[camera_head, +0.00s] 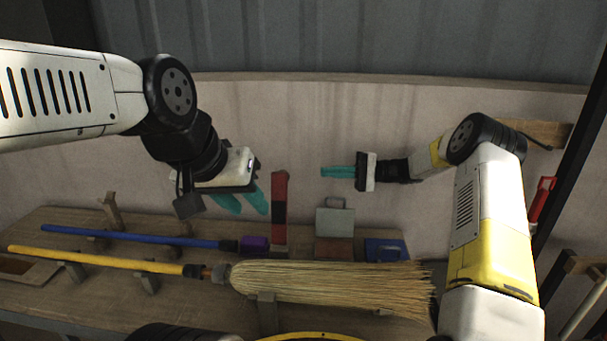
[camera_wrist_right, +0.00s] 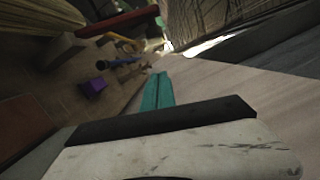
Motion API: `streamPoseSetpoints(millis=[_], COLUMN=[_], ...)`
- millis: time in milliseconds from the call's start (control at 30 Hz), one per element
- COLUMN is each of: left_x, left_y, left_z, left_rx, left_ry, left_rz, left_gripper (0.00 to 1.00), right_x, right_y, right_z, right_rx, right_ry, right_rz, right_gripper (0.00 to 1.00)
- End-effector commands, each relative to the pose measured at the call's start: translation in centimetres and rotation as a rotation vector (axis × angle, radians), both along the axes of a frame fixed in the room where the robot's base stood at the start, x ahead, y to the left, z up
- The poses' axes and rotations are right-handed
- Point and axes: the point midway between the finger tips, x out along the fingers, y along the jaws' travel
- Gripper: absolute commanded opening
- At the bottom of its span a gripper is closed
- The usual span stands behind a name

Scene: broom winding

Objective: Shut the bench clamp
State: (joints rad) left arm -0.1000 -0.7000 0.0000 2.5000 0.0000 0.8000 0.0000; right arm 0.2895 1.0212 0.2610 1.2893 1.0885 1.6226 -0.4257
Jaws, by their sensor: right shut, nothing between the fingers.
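I cannot tell for sure which item is the bench clamp. A red and black upright piece (camera_head: 279,205) stands at the bench's back edge, and a grey plate (camera_head: 335,222) sits above a reddish-brown block (camera_head: 334,248) to its right. My left gripper (camera_head: 242,203) hangs left of the upright piece, its teal fingers spread, with nothing visible between them. My right gripper (camera_head: 324,171) points left, above the grey plate and apart from it. Its teal fingers are together and empty; they also show in the right wrist view (camera_wrist_right: 157,90).
A broom with a yellow handle (camera_head: 120,262) and straw head (camera_head: 325,283) lies on supports along the bench (camera_head: 90,300). Behind it lie a blue rod (camera_head: 140,237), a purple block (camera_head: 255,244) and a blue item (camera_head: 385,250). Open air lies between my grippers.

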Motion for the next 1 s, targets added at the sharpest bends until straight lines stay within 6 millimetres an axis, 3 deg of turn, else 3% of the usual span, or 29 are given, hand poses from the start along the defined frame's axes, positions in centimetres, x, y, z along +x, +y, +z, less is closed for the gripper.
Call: streamPoseSetpoints(millis=[167, 567, 800, 1000], left_x=[0.0, 0.0, 0.0, 0.0], left_y=[0.0, 0.0, 0.0, 0.0], left_z=[0.0, 0.0, 0.0, 0.0], left_rx=[0.0, 0.0, 0.0, 0.0], left_ry=[0.0, 0.0, 0.0, 0.0], left_rz=[0.0, 0.0, 0.0, 0.0], left_gripper=[0.36, 0.36, 0.36, 0.36], right_x=[-0.2, -2.0, -4.8, -5.8], right_y=[1.6, 9.7, 9.8, 9.9], right_z=[0.0, 0.5, 1.3, 1.5], right_rx=[0.011, 0.008, 0.007, 0.007], right_ry=[0.002, 0.002, 0.002, 0.001], right_rz=[0.002, 0.003, 0.0, -0.001], right_gripper=[0.0, 0.0, 0.0, 0.0])
